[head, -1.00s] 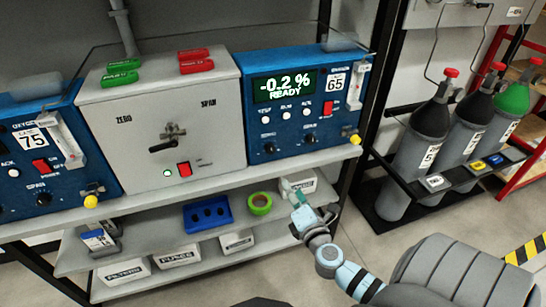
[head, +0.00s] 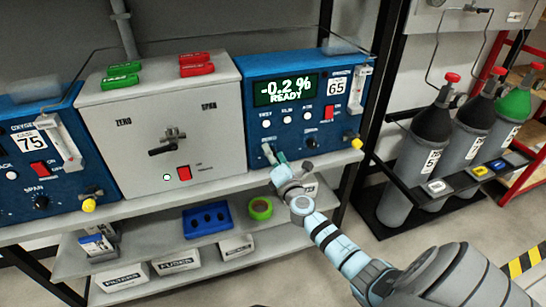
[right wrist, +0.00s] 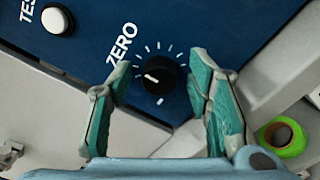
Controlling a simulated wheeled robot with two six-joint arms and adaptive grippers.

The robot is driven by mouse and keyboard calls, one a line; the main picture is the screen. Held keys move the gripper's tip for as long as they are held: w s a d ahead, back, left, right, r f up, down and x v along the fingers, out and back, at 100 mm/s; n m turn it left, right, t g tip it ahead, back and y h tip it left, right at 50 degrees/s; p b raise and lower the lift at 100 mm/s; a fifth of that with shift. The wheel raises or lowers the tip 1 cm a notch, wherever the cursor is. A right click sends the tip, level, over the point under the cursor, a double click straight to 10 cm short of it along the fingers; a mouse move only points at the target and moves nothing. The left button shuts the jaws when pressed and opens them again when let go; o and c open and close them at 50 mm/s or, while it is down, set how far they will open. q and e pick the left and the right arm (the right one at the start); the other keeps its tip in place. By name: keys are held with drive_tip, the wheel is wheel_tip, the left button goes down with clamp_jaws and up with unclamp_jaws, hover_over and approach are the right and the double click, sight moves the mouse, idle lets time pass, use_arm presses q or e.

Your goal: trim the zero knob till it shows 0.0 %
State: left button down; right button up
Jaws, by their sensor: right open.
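The blue analyser (head: 345,125) marked 65 stands on the upper shelf, and its display (head: 286,89) reads -0.2 % READY. In the right wrist view, the black zero knob (right wrist: 160,76) sits under the word ZERO on the blue panel. A white mark shows on the knob. My right gripper (right wrist: 161,66) is open, with one finger on either side of the knob and a gap at both sides. In the head view, my right gripper (head: 274,154) is at the lower left of the panel and hides the zero knob. My left gripper is not in view.
A second knob (head: 311,142) is to the right on the same panel, and a yellow knob (head: 356,143) is at its corner. The grey box (head: 160,110) with a valve handle stands left of the analyser. Green tape (head: 260,208) lies on the shelf below.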

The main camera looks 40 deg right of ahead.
clamp_jaws()
drive_tip(key=shift+f+m+b, duration=0.15)
drive_tip(key=shift+m+b, duration=0.3)
drive_tip(key=shift+m, duration=0.75)
unclamp_jaws()
drive_tip(key=v, duration=1.2)
